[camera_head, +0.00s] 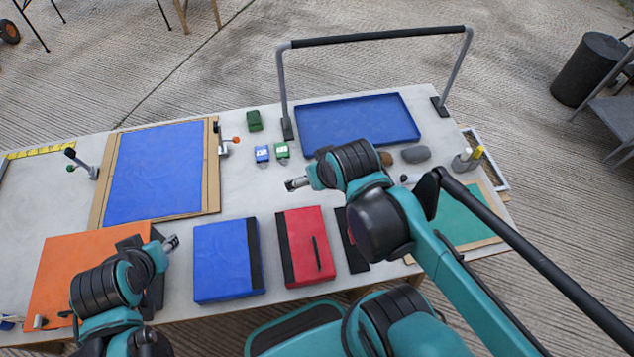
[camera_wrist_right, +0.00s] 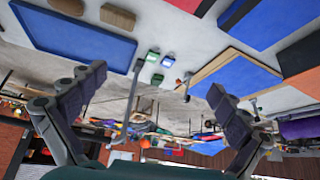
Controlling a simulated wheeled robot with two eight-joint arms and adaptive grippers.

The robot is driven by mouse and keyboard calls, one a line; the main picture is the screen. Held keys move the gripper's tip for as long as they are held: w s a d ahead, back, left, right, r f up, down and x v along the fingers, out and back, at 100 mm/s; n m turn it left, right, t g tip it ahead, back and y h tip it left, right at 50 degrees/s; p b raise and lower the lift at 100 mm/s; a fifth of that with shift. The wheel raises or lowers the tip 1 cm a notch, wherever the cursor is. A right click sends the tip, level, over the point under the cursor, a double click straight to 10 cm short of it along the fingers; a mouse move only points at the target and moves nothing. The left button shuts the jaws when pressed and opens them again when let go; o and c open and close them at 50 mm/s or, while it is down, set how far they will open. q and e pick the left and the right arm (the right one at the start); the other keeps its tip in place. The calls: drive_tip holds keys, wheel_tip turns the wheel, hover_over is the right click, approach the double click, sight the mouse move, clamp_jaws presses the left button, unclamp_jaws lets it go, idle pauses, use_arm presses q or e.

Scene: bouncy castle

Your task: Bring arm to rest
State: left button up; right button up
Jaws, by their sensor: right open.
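My right gripper (camera_head: 297,184) is above the middle of the table, pointing left, just in front of the blue tray. In the right wrist view the two dark fingers of this gripper (camera_wrist_right: 157,86) are spread wide with nothing between them. My left gripper (camera_head: 171,243) is low at the front left, over the right edge of the orange panel (camera_head: 75,265) and beside the blue box. It is small and partly hidden by its own wrist, so its jaw state is unclear. I see no object held by it.
A blue box (camera_head: 222,260) and red box (camera_head: 304,246) lie at the front. Behind are a blue tray (camera_head: 357,120), a grey-black bar frame (camera_head: 375,37), a blue panel (camera_head: 155,172) and small green and blue blocks (camera_head: 262,154). Clear table lies left of the right gripper.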

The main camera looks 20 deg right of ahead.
drive_tip(key=shift+s+a+f+t, duration=0.15)
drive_tip(key=shift+s+a+t, duration=0.1)
drive_tip(key=shift+s, duration=0.25)
drive_tip(key=shift+s+a+f+t, duration=0.15)
drive_tip(key=shift+s+a, duration=0.1)
drive_tip(key=shift+s, duration=0.2)
wheel_tip(320, 180, down, 4)
drive_tip(key=b, duration=0.4)
drive_tip(key=shift+r, duration=0.1)
